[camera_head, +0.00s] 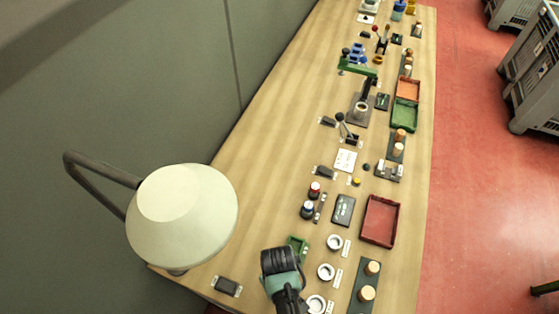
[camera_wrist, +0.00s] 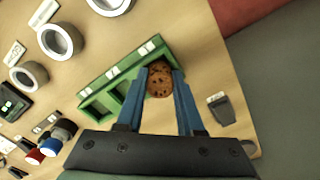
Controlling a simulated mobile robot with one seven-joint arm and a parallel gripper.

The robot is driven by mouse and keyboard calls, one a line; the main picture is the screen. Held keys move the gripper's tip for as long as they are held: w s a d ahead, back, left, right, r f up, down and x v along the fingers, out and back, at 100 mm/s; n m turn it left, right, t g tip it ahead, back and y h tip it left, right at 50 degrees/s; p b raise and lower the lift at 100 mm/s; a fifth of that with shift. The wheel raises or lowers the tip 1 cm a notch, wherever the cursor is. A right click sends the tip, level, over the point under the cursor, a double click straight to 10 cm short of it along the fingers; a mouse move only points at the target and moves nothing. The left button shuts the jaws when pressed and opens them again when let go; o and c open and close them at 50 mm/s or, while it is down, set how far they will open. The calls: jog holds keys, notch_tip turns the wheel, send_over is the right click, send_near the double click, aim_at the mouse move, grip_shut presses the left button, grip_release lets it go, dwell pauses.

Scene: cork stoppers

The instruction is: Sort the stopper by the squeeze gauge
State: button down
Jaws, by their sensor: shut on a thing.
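My gripper (camera_wrist: 160,74) is shut on a round brown cork stopper (camera_wrist: 160,82) with dark specks, held between its two blue fingers. A green block with open slots and white labels (camera_wrist: 98,100), which may be the squeeze gauge, lies at the fingers. The stopper is at the block's right end in the wrist view; I cannot tell whether it sits inside a slot or above it. In the head view my gripper (camera_head: 284,275) hides the stopper and covers part of the green block (camera_head: 297,243). White ring-shaped cups (camera_head: 334,242) with label cards stand beside it.
A dark tray with pale stoppers (camera_head: 359,308) and a red tray (camera_head: 380,200) lie to the right. Red-capped and blue-capped pieces (camera_head: 311,199) stand behind. A large white lamp (camera_head: 185,225) overhangs the left. A small dark block (camera_wrist: 222,109) lies right of the fingers.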

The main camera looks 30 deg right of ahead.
jog(key=shift+s+a+f, duration=0.1)
jog(key=shift+s+f, duration=0.4)
jog(key=shift+f, duration=0.2)
jog(key=shift+s+a+f, duration=0.1)
jog(key=shift+s+f, duration=0.35)
jog(key=shift+f, duration=0.2)
jog(key=shift+w+r, duration=0.1)
jog(key=shift+r, duration=0.05)
jog(key=shift+p, duration=0.35)
dwell(0.8)
jog(key=shift+c, duration=2.3)
grip_release()
jog(key=r, duration=0.1)
jog(key=w+r, duration=0.1)
jog(key=r, duration=0.2)
jog(key=shift+w+d+r, duration=0.25)
notch_tip(320, 180, up, 11)
jog(key=shift+w+f, duration=0.1)
